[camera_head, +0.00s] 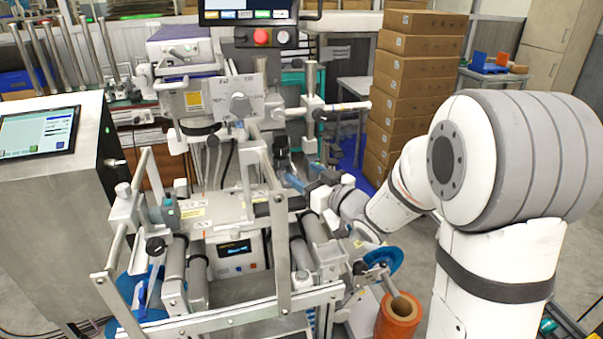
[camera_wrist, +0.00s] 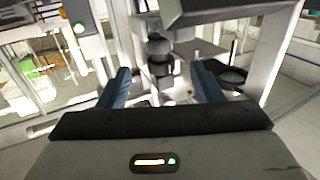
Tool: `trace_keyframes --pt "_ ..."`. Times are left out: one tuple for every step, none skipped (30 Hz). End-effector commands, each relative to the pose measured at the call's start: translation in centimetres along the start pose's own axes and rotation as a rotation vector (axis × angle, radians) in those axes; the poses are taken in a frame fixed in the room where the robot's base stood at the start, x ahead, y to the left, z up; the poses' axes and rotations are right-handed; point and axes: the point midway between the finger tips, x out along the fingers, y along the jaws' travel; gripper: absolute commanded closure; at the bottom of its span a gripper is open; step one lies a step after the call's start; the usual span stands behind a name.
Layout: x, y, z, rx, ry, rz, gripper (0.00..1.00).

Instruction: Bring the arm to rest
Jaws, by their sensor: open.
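My white and grey arm (camera_head: 402,187) reaches from the right side of the head view to the middle of the machine. My gripper (camera_wrist: 162,82) shows in the wrist view with its two blue fingers spread apart. Nothing is held between them. Beyond the gap stands a dark and grey cylindrical machine part; I cannot tell how far it is from the fingertips. In the head view the gripper is small and partly lost among the machine's parts.
The metal machine (camera_head: 240,205) with rollers and rails surrounds the gripper closely. An orange roll (camera_head: 398,318) stands at the lower right, near a blue disc (camera_head: 384,260). Stacked cardboard boxes (camera_head: 412,90) rise behind the arm. A touchscreen cabinet (camera_head: 60,190) stands at left.

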Motion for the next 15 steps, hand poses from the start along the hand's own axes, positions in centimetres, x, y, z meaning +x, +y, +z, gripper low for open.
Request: trace_keyframes --pt "0.0 0.0 0.0 0.0 0.0 0.0 0.41" --pt "0.0 0.0 0.0 0.0 0.0 0.0 0.41" --pt "0.0 0.0 0.0 0.0 0.0 0.0 0.41" --pt "0.0 0.0 0.0 0.0 0.0 0.0 0.41" --pt "0.0 0.0 0.0 -0.001 -0.001 0.002 0.41" --pt "0.0 0.1 -0.1 -0.002 -0.006 0.007 0.41" --pt "-0.1 0.2 -0.1 -0.004 -0.011 0.014 0.41" --pt "-0.2 0.4 -0.3 -0.007 -0.019 0.025 0.41" --pt "-0.4 0.7 -0.4 -0.013 -0.036 0.046 0.41" --pt "-0.6 1.0 -0.6 -0.019 -0.053 0.068 0.41" --pt "-0.9 1.4 -0.8 -0.024 -0.074 0.094 0.41" --pt "-1.4 2.0 -1.0 -0.03 -0.109 0.136 0.41" --pt "-2.0 2.5 -1.1 -0.035 -0.14 0.171 0.41" --pt "-2.6 3.0 -1.3 -0.039 -0.176 0.211 0.41" --pt "-3.6 3.7 -1.6 -0.041 -0.226 0.264 0.41"
